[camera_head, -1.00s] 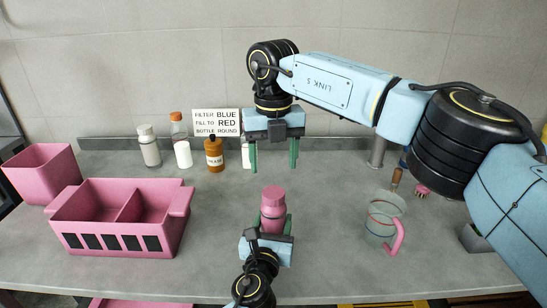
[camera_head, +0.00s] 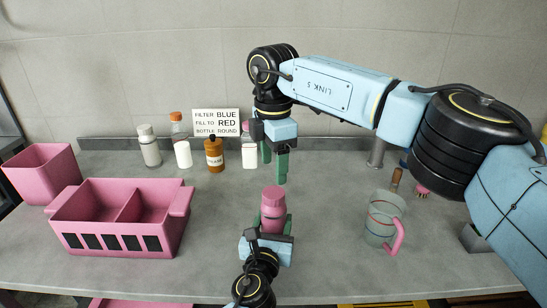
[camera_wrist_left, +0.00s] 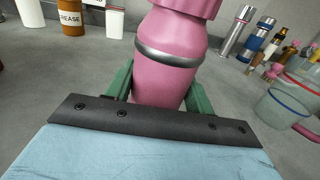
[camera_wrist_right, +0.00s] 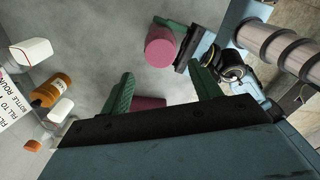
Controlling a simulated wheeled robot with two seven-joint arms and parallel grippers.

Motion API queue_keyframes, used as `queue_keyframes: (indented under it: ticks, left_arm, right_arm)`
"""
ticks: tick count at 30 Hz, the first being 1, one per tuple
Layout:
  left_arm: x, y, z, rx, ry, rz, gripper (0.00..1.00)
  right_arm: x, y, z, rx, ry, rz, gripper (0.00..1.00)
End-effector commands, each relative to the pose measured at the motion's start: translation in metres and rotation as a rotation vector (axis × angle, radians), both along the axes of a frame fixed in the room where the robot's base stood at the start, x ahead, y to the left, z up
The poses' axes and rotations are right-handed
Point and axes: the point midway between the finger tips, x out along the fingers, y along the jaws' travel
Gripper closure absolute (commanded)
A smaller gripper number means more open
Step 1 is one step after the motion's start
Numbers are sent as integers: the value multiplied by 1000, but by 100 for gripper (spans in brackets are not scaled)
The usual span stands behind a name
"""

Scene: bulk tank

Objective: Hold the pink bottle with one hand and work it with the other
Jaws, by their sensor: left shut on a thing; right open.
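The pink bottle (camera_head: 273,205) stands upright at the front middle of the counter, its ribbed pink cap on top. My left gripper (camera_head: 268,228) is shut around its body; in the left wrist view the bottle (camera_wrist_left: 172,65) shows a grey band above the green fingers. My right gripper (camera_head: 274,165) hangs open and empty, pointing down, above and behind the bottle and apart from it. In the right wrist view the bottle's cap (camera_wrist_right: 160,47) lies beyond the open fingers, beside the left gripper's fingers.
A pink two-compartment rack (camera_head: 120,240) and a pink bin (camera_head: 42,175) stand at left. Several bottles, including a brown grease bottle (camera_head: 214,155), line the back before a sign (camera_head: 216,121). A clear jug (camera_head: 380,225) with a pink handle stands right. Counter around the pink bottle is clear.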

Motion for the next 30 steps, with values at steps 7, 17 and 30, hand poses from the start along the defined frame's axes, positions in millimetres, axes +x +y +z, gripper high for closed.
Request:
queue_keyframes:
  ticks: [7,17,30]
  left_arm:
    - [0,0,-1,0,2,0,100]
    - [0,0,-1,0,2,0,100]
    - [0,0,-1,0,2,0,100]
  right_arm:
    - [-1,0,-39,-1,4,1,37]
    - [0,0,-71,0,1,2,37]
    - [0,0,-73,0,1,3,57]
